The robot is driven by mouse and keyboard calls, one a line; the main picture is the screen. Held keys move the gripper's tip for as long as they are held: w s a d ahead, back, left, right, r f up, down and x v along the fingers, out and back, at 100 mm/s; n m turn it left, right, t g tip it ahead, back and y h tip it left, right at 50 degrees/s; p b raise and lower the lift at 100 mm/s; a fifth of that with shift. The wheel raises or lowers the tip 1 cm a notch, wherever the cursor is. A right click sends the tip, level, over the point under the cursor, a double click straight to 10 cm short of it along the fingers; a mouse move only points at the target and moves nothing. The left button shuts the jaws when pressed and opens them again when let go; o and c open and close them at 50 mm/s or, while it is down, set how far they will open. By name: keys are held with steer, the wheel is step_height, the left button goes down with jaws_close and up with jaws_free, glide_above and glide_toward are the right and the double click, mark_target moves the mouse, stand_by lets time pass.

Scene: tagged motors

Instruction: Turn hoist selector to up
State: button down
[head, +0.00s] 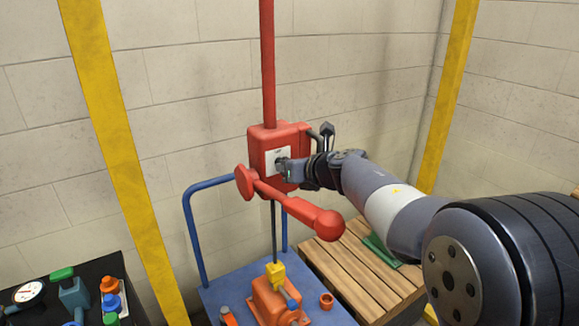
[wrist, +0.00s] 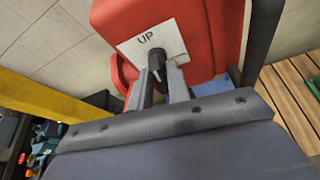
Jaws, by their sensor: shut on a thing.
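The red hoist box (head: 266,140) hangs on a red vertical post in front of the wall. It also fills the top of the wrist view (wrist: 200,30). On its face is a white plate (wrist: 135,45) marked "UP". The dark selector knob (wrist: 157,62) sticks out of the plate. My gripper (head: 282,165) reaches in from the right at the box face. In the wrist view its two fingers (wrist: 160,82) stand on either side of the knob and are shut on it. The knob's far side and any other marks on the plate are hidden.
A red lever with a ball end (head: 328,225) juts out below the box. A wooden pallet (head: 350,262) lies to the right. A dark bench (head: 40,275) holds tools at left.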

steer(key=shift+n+h, duration=0.5)
steer(key=shift+n, duration=0.1)
stand_by(0.3)
steer(key=c, duration=1.5)
jaws_free()
steer(key=shift+o, duration=0.2)
steer(key=shift+s, duration=0.15)
steer(key=v, duration=1)
steer(key=shift+s+d, duration=0.2)
steer(key=shift+s, duration=0.1)
steer(key=shift+f, duration=0.1)
